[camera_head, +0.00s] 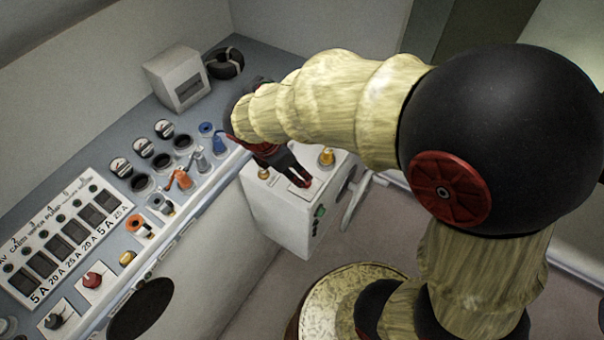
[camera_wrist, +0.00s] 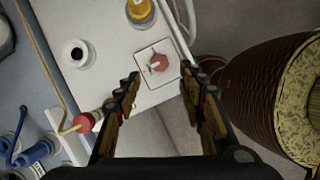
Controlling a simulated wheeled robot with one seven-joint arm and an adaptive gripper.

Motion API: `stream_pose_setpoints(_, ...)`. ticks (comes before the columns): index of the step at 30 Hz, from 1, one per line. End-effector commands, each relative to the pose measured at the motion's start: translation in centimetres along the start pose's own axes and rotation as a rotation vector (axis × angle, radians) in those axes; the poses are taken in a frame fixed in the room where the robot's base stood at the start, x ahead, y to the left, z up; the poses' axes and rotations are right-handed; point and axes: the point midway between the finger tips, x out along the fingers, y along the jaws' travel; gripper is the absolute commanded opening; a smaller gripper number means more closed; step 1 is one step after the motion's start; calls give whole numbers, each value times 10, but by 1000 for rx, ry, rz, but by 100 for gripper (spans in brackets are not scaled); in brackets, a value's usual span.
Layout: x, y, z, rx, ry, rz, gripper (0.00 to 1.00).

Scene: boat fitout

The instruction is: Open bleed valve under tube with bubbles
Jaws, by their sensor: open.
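My gripper (camera_head: 284,165) is above the top of a white box (camera_head: 262,215) beside the console. In the wrist view my gripper (camera_wrist: 160,74) has its two fingers apart with nothing between them. A red fitting (camera_wrist: 83,122) with a thin tan tube (camera_wrist: 42,45) and blue fittings (camera_wrist: 38,151) are at the lower left. In the head view, orange (camera_head: 183,180), grey (camera_head: 201,160) and blue (camera_head: 218,142) fittings line the console edge. I cannot make out bubbles in any tube, nor identify the bleed valve.
A yellow knob (camera_head: 326,157) also stands on the box, with a green button (camera_head: 319,211) on its side. Floor is open right of the box.

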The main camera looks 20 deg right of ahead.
Motion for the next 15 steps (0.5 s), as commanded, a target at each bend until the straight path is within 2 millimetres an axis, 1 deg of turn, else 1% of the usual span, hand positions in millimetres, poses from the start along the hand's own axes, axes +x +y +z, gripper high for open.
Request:
stream_pose_setpoints(5, 14, -1, 0, -18, 0, -4, 40)
stream_pose_setpoints(15, 64, -1, 0, -15, 0, -4, 40)
